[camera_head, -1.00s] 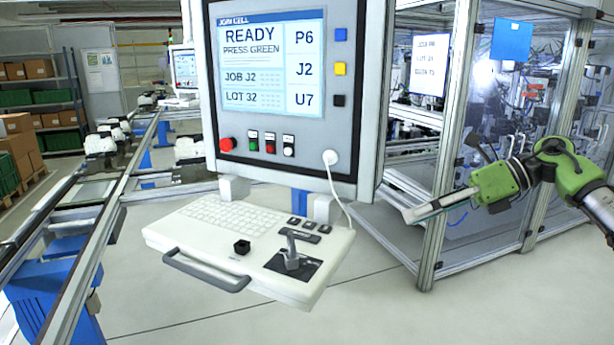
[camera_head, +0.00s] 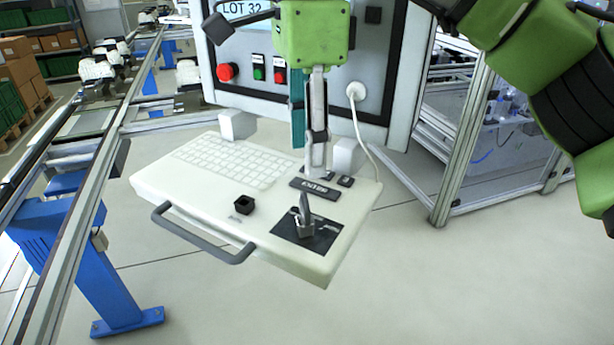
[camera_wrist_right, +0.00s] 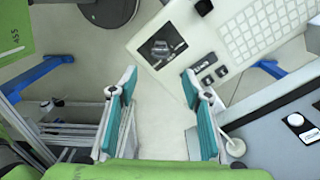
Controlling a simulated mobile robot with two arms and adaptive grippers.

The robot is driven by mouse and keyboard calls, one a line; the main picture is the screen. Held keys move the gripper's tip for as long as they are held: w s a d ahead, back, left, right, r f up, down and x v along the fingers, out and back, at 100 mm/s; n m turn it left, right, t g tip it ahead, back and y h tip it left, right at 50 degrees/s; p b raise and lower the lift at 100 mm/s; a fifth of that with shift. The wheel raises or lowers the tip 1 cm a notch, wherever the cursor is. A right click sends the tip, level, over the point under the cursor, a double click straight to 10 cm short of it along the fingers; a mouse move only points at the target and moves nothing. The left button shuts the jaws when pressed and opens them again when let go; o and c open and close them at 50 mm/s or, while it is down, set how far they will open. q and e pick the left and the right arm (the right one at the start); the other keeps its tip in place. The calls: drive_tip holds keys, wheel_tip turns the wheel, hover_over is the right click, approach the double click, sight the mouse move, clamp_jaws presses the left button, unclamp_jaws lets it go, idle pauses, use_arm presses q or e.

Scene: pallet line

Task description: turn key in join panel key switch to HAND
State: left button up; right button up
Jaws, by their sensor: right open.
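The key switch shows as a metal key (camera_head: 305,218) standing up from a black plate (camera_head: 325,238) on the right part of the white console desk (camera_head: 220,217). I cannot read its position labels. In the wrist view the black plate with the key (camera_wrist_right: 162,48) lies beyond the fingertips. My right gripper (camera_head: 316,170) points down above the desk, just behind the key and apart from it. In the wrist view the right gripper (camera_wrist_right: 159,80) is open, with nothing between its teal-padded fingers. My left gripper is not in view.
The upright panel (camera_head: 378,75) with red (camera_head: 227,72) and green buttons stands close behind my gripper. A white cable hangs at its right. A grey handle (camera_head: 200,240) runs along the desk front. A conveyor rail (camera_head: 85,190) stands left, a framed cage (camera_head: 462,140) right.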

hover_over(306, 213)
drive_tip(key=w, duration=0.2)
wheel_tip(306, 213, down, 5)
drive_tip(key=shift+s+f, duration=0.1)
drive_tip(key=shift+s, duration=0.05)
wheel_tip(306, 213, down, 5)
drive_tip(key=shift+d+f+p, duration=0.1)
drive_tip(key=shift+f+p, duration=0.1)
drive_tip(key=shift+p, duration=0.5)
drive_tip(key=shift+f, duration=0.7)
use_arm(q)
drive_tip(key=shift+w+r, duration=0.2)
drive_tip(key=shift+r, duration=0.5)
use_arm(e)
drive_tip(key=shift+f, duration=0.2)
drive_tip(key=c, duration=1.2)
